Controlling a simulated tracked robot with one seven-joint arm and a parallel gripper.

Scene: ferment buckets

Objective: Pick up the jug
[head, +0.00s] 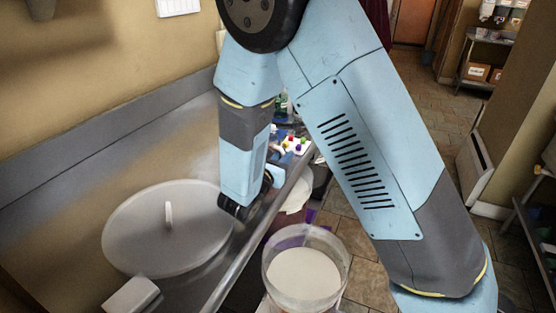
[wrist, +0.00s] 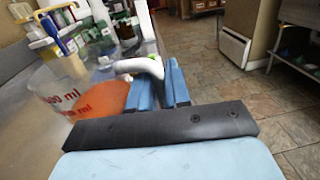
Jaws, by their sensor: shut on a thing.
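The jug (wrist: 62,90) is clear, with red volume marks and an orange area low on its side. It shows in the wrist view, left of my gripper (wrist: 171,84). Its pale curved handle (wrist: 138,66) reaches right to the blue fingers, which are shut on it. The exact contact on the handle is partly hidden by the fingers. In the head view my arm covers the jug and most of my gripper. I cannot tell whether the jug is clear of the counter.
A large round lid (head: 150,235) with an upright handle sits on the metal counter (head: 130,150). A clear bucket (head: 303,270) with pale contents stands below the counter's edge. Bottles (wrist: 100,38) crowd behind the jug. Tiled floor (wrist: 225,85) lies open to the right.

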